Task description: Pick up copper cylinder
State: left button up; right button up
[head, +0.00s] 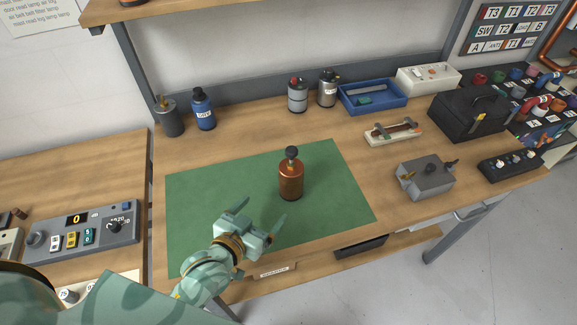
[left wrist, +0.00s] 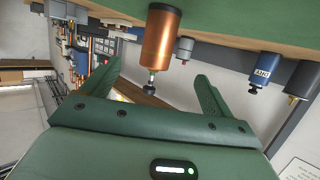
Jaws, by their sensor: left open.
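The copper cylinder (head: 291,180) stands upright on the green mat (head: 205,195), with a dark knob on its top. My left gripper (head: 259,212) is open and empty, in front of the cylinder and a little to its left, over the front part of the mat. In the left wrist view the copper cylinder (left wrist: 161,38) shows beyond the two spread fingers of the left gripper (left wrist: 155,85), roughly between them and apart from them. My right gripper is not in view.
Behind the mat stand a dark cylinder (head: 170,117), a blue cylinder (head: 203,109) and two grey ones (head: 298,96) (head: 327,90). A blue tray (head: 372,108), a black box (head: 466,120) and a grey box (head: 424,182) are at right. The mat around the cylinder is clear.

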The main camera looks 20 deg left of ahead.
aim_at(285, 186)
pick_arm(q)
jog(key=b+x, duration=0.1)
jog(key=x, duration=0.9)
jog(key=shift+w+b, duration=0.1)
jog(key=shift+b, duration=0.2)
jog(key=shift+w+d+f, duration=0.15)
jog(key=shift+w+d, duration=0.05)
jog(key=shift+w, duration=0.25)
jog(key=b+x, duration=0.1)
jog(key=x, duration=0.4)
jog(key=shift+s, duration=0.2)
jog(key=shift+c, duration=0.7)
jog(key=c, duration=1)
jog(key=shift+c, duration=1)
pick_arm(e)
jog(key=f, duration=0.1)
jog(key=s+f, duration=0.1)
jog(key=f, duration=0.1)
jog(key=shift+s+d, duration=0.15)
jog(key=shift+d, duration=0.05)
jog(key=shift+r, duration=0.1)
